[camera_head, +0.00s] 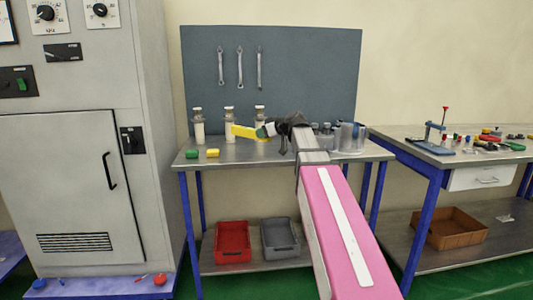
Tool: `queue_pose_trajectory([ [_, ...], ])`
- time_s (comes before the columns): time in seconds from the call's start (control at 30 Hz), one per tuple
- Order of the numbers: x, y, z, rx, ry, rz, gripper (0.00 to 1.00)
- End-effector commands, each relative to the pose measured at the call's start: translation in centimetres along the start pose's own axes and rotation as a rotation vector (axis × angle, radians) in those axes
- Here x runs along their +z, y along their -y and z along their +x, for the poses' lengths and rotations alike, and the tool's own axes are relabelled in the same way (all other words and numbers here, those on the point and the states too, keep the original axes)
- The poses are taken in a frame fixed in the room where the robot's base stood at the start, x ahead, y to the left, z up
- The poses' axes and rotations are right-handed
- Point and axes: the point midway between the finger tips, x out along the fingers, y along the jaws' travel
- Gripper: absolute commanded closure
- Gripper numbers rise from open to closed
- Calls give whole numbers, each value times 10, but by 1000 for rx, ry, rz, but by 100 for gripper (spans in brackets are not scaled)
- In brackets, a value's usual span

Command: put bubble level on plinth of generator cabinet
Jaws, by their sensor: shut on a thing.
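A yellow bar (243,131), which looks like the bubble level, sticks out to the left from my gripper (270,130). My gripper is shut on it and holds it above the middle table. The fingertips are small and partly hidden by the wrist. The grey generator cabinet (75,185) stands at the left. Its blue plinth (105,289) shows along the bottom edge of the picture, with several small red and blue items lying on it.
A cluttered second table (408,147) stands right.

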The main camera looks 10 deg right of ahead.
Motion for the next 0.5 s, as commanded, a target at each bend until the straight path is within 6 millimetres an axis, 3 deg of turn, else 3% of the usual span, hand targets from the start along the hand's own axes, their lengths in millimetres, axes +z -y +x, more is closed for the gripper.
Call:
queue_pose_trajectory([
  [0.5,46,-96,37,2,1,3,97],
])
